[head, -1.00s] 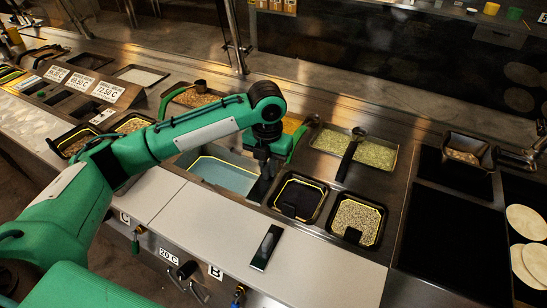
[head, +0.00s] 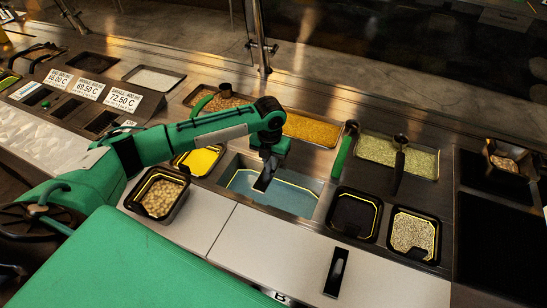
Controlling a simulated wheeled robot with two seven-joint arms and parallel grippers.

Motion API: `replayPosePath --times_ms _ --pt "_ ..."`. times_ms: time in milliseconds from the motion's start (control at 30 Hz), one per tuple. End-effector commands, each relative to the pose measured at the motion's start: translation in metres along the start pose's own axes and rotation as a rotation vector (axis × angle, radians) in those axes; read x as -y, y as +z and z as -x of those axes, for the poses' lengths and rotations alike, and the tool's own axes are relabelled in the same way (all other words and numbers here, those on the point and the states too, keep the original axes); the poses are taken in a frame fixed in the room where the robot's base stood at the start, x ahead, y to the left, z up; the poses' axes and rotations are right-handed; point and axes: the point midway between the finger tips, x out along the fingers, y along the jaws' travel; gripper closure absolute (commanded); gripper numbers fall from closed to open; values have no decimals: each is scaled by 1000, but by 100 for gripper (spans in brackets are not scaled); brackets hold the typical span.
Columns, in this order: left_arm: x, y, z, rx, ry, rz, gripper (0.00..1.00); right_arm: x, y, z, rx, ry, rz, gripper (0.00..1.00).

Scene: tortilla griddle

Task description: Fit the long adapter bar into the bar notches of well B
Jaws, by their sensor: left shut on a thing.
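My left gripper (head: 265,181) is shut on a narrow dark piece, seen at a steep angle and mostly hidden by the fingers. I cannot tell for sure that it is the long adapter bar. The gripper is over the open well with pale blue-green contents (head: 290,196), left of its middle. A tag lettered B (head: 280,296) is on the counter front below. The bar notches are too small to make out, and I cannot tell whether the piece touches the rim. My right gripper is not in view.
Right of the opening sit a black pan (head: 355,235) and a pan of pale grains (head: 412,251). A pan of beige pieces (head: 158,213) and a yellow-filled pan (head: 199,160) are at left. A green-handled utensil (head: 343,150) stands behind. A dark plate (head: 337,272) lies on the front counter.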

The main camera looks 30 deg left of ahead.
Motion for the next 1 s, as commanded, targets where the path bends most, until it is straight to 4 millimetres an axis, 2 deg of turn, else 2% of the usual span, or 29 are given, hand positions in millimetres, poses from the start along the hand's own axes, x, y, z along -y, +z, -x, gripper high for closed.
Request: replayPosePath --times_ms 200,567,1000 --pt "-1 0 0 1 0 0 100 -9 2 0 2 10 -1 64" --pt "0 0 2 0 0 0 100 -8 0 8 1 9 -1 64" --pt "0 0 -40 0 0 0 100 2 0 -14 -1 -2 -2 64"
